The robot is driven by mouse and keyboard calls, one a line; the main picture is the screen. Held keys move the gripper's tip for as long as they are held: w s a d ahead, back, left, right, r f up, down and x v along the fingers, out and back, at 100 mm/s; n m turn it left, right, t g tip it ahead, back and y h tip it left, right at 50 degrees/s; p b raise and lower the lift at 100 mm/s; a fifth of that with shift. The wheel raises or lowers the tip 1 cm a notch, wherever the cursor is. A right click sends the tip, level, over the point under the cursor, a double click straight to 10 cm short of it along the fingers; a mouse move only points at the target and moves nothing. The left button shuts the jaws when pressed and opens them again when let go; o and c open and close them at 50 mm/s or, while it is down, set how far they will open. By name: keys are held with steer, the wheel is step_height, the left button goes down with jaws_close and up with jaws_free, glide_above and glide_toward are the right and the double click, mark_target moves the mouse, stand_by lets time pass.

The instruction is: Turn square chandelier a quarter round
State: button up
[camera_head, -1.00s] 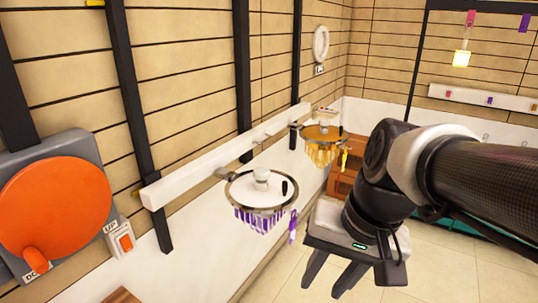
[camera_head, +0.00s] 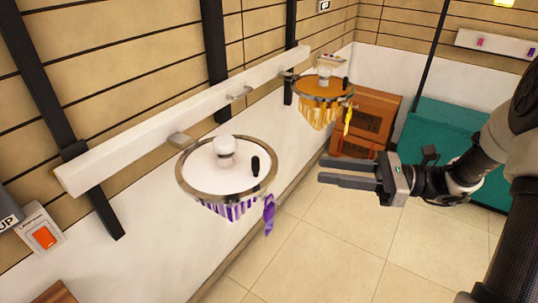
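No chandelier with a clearly square shape shows. A round chandelier with a white top, metal ring and purple crystals (camera_head: 228,168) hangs from the wall rail in the middle. A second round one with an amber top and yellow crystals (camera_head: 323,88) hangs farther back on the same rail. A glowing yellow lamp (camera_head: 504,2) is cut off by the top edge at right; its full shape is hidden. My gripper (camera_head: 321,171) is open and empty, its fingers pointing left. In the picture it is right of the purple chandelier and below the amber one, touching neither.
The white rail (camera_head: 185,120) runs along the slatted wall, with an empty hook (camera_head: 239,92). A wooden cabinet (camera_head: 370,115) and a teal box (camera_head: 445,135) stand at the back. An orange switch (camera_head: 44,238) is at left. The tiled floor (camera_head: 330,245) is clear.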

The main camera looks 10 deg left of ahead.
mark_target(256, 175)
steer(key=a, duration=1.7)
steer(key=shift+s+a, duration=0.1)
steer(key=shift+s, duration=0.1)
jaws_close()
